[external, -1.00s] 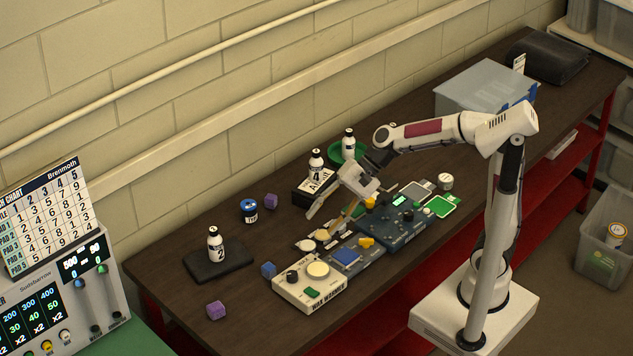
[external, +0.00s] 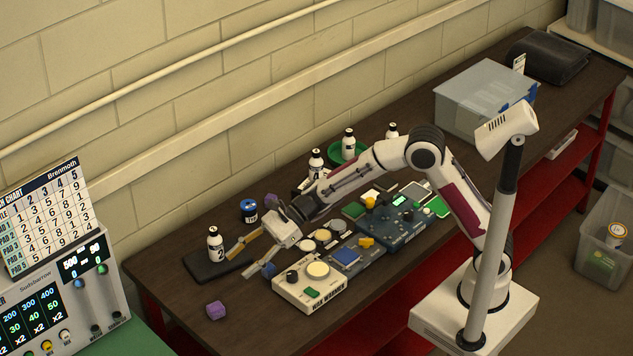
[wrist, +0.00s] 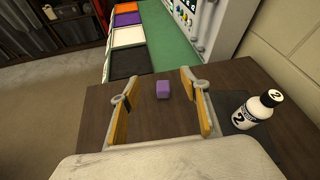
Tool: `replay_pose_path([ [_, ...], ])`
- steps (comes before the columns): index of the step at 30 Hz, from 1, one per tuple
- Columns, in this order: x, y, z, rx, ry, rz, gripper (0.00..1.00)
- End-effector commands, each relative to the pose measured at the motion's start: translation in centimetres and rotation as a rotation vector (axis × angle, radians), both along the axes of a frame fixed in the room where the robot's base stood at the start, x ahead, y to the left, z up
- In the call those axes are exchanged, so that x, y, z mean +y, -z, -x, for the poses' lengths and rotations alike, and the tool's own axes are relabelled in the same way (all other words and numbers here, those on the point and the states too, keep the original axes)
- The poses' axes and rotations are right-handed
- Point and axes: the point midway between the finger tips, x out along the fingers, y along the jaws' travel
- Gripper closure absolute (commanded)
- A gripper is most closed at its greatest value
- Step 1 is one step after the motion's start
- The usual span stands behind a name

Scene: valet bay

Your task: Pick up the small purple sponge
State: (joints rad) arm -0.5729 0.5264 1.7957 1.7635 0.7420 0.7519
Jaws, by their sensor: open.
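The small purple sponge (external: 216,309) is a little block lying on the dark table near its front left end, clear of my gripper. It also shows in the wrist view (wrist: 163,89), beyond and between the open fingers. My gripper (external: 243,258) is open and empty above the table, right of bottle 2 and up and to the right of the sponge. A second purple block (external: 270,199) sits farther back, by the blue-lidded jar.
Bottle 2 (external: 215,243) stands on a dark pad (external: 205,271) left of my gripper. A cream device (external: 310,290) lies to its right. A blue-lidded jar (external: 249,211) is behind. The table around the front sponge is clear; the table's edge is close.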

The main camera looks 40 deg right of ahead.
Motion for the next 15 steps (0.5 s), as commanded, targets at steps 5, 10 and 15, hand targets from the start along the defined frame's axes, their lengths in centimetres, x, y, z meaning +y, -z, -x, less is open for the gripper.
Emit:
replay_pose_path([
  [5,2.3,2.0,-0.6,0.097,0.053,-0.040,0.54],
  [10,3.1,2.6,-0.9,0.130,0.076,-0.054,0.54],
  [15,3.1,2.7,-0.9,0.133,0.078,-0.056,0.54],
])
